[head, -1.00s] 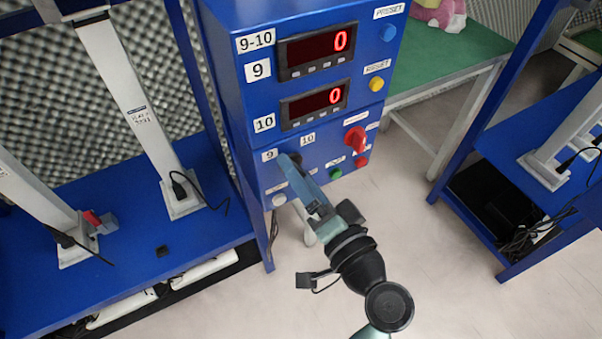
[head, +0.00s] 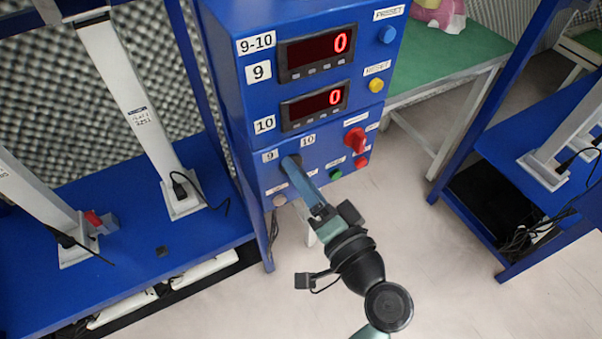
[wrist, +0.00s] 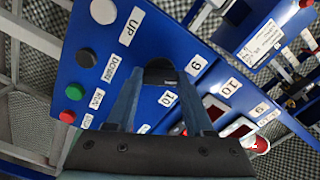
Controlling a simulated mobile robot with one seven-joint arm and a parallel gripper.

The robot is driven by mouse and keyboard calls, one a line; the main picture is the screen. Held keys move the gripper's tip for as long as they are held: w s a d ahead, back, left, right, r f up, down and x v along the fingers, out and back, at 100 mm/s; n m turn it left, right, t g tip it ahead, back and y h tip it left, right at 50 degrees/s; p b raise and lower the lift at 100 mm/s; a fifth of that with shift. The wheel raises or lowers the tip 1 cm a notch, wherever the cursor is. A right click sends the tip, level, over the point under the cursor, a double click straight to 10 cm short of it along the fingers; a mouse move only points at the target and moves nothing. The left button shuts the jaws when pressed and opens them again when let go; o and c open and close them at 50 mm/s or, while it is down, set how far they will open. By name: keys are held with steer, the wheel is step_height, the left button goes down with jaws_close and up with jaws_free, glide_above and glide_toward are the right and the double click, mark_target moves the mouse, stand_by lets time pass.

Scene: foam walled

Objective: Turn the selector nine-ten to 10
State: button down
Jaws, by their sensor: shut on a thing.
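The selector nine-ten is a black knob on the lower blue panel, between the labels 9 and 10. In the head view its dark edge (head: 297,158) shows beside my fingertips; the rest is hidden. In the wrist view the dark knob (wrist: 160,71) sits between the two fingers. My gripper (head: 291,164) reaches up to the panel and is shut on the knob; it also shows in the wrist view (wrist: 159,80). The label 9 (head: 270,156) is left of the knob and the label 10 (head: 308,140) is up and right of it. The knob's pointing direction is unclear.
Green (head: 336,174) and white (head: 279,200) buttons are below. Two displays (head: 316,50) above read 0. A blue bench (head: 120,245) with posts is at left.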

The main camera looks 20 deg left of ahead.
steer(key=shift+m+p, duration=4.4)
steer(key=shift+m, duration=1.4)
steer(key=shift+c, duration=1.4)
jaws_free()
steer(key=v, duration=1.3)
